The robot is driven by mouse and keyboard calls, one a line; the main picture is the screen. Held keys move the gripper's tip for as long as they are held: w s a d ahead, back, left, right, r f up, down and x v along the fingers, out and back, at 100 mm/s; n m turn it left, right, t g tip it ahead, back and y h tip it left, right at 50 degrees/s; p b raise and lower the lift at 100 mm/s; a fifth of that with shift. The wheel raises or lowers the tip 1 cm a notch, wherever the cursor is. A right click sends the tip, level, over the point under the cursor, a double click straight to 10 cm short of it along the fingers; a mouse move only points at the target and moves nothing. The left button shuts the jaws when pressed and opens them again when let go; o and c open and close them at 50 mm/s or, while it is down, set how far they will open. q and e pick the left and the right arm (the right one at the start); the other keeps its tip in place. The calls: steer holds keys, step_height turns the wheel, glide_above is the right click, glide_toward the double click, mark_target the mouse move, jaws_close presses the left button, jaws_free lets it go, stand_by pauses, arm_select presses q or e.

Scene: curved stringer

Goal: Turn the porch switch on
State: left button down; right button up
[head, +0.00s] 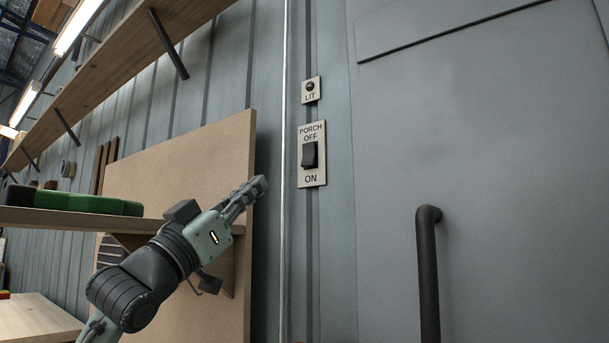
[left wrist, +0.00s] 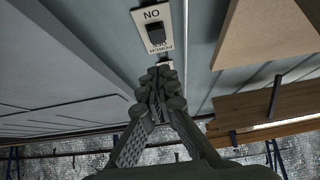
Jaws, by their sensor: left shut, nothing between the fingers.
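The porch switch is a black rocker (head: 310,155) on a pale plate (head: 312,126) on the grey wall, marked PORCH OFF above and ON below. I cannot tell surely which way the rocker is tipped. Above it, a small plate marked LIT (head: 311,97) has a dark, unlit lamp (head: 310,86). My left gripper (head: 259,185) is shut and empty, left of the plate and apart from it. In the left wrist view the rocker (left wrist: 157,34) shows upside down beyond the shut fingertips (left wrist: 160,75). My right gripper is not in view.
A grey door (head: 480,180) with a dark vertical handle (head: 428,270) is on the right. A tan board (head: 180,160) leans behind my left arm. A shelf (head: 60,218) with green things (head: 85,202) is at the left. The wall around the switch is clear.

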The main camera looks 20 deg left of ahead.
arm_select(q)
steer(key=p, duration=0.3)
glide_toward(307, 156)
step_height(307, 156, up, 3)
steer(key=w, duration=0.1)
steer(key=w+d, duration=0.1)
steer(key=w, duration=0.1)
steer(key=shift+w+d+r+p, duration=0.15)
steer(key=shift+w+r+p, duration=0.1)
steer(key=shift+p, duration=0.1)
steer(key=shift+w+d+f, duration=0.1)
steer(key=shift+w+d, duration=0.05)
steer(key=shift+w, duration=0.2)
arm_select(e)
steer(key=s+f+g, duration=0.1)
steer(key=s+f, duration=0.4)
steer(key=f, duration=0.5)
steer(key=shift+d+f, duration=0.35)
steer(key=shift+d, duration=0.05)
arm_select(q)
steer(key=shift+s, duration=0.1)
